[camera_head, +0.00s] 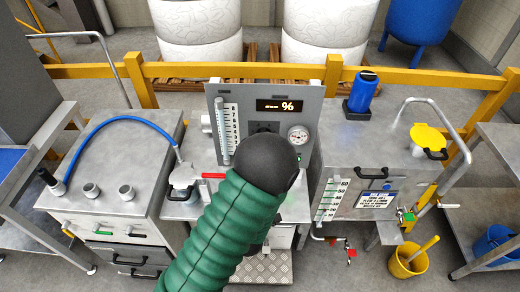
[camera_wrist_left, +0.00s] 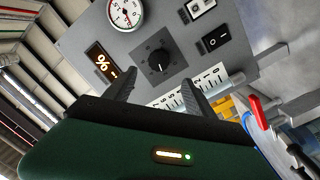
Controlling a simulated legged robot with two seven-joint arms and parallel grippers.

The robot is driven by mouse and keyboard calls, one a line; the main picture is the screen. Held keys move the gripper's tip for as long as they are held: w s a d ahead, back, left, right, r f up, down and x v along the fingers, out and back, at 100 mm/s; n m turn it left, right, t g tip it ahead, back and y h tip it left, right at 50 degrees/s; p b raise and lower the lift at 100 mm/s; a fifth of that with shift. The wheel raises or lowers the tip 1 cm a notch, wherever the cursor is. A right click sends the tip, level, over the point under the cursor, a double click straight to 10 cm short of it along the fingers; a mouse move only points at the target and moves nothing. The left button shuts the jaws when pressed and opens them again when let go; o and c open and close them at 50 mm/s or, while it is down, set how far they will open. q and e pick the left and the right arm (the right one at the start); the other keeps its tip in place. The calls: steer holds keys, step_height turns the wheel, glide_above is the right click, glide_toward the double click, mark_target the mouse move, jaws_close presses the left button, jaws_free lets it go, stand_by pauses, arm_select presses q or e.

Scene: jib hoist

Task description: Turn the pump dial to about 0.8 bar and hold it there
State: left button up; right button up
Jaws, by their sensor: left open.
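The pump dial (camera_wrist_left: 157,58) is a round black knob with a white pointer mark on a dark square plate, set in a grey panel (camera_wrist_left: 82,32). In the head view, my green arm with its black end covers the lower middle of the panel (camera_head: 322,95), and only a dark top edge of the dial area (camera_head: 265,127) shows. My left gripper (camera_wrist_left: 158,80) is open, its two dark fingers on either side below the dial, apart from each other; contact with the dial cannot be told. A round white gauge (camera_head: 298,134) with a red needle also shows in the wrist view (camera_wrist_left: 125,12).
A lit % display (camera_head: 280,105) and a white scale tube (camera_head: 224,130) are on the panel. A black rocker switch (camera_wrist_left: 215,40) is beside the dial. A red-handled valve (camera_head: 205,175) stands left of my arm. A blue bottle (camera_head: 362,92) stands on the right cabinet.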

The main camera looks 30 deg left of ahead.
arm_select(q)
steer(key=b+x, duration=0.4)
steer(key=x, duration=0.5)
steer(key=shift+w+d+r+b, duration=0.25)
steer(key=shift+d+b, duration=0.15)
steer(key=shift+d, duration=0.1)
steer(key=shift+c, duration=2.3)
steer(key=shift+a+f, duration=0.1)
steer(key=shift+a, duration=0.6)
steer(key=c, duration=0.5)
steer(key=shift+s, duration=0.1)
steer(key=shift+c, duration=2)
steer(key=shift+d, duration=0.2)
arm_select(e)
step_height(320, 180, down, 7)
steer(key=d, duration=0.1)
steer(key=shift+d, duration=0.2)
